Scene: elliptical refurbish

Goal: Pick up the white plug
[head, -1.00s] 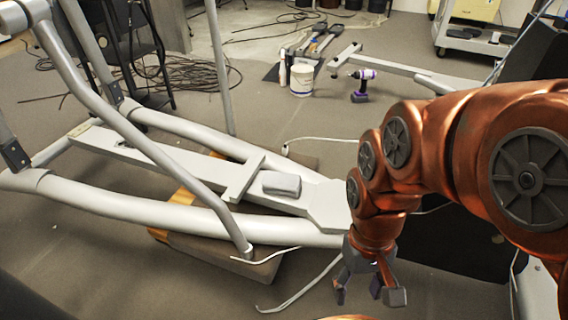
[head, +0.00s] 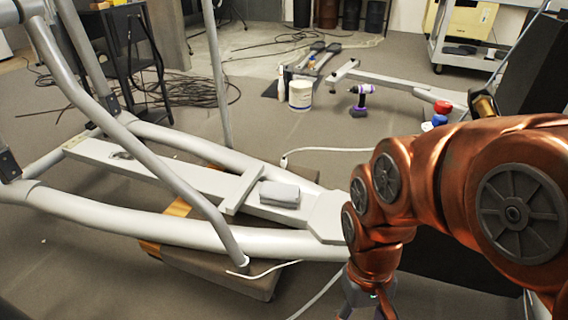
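A white cable on the floor behind the elliptical frame has a small whitish end (head: 284,161), which looks like a plug. My gripper (head: 368,308) hangs pointing down at the bottom edge, right of the frame. It is apart from both cable ends. Its fingertips are cut off by the picture edge, so its opening and anything between the fingers are hidden.
The grey elliptical frame (head: 150,229) fills the left and middle, with a grey-white block (head: 279,194) on its beam. Behind it are a white bucket (head: 300,95), a purple drill (head: 361,98) and dark coiled cables (head: 195,92). A cart (head: 470,55) stands back right.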

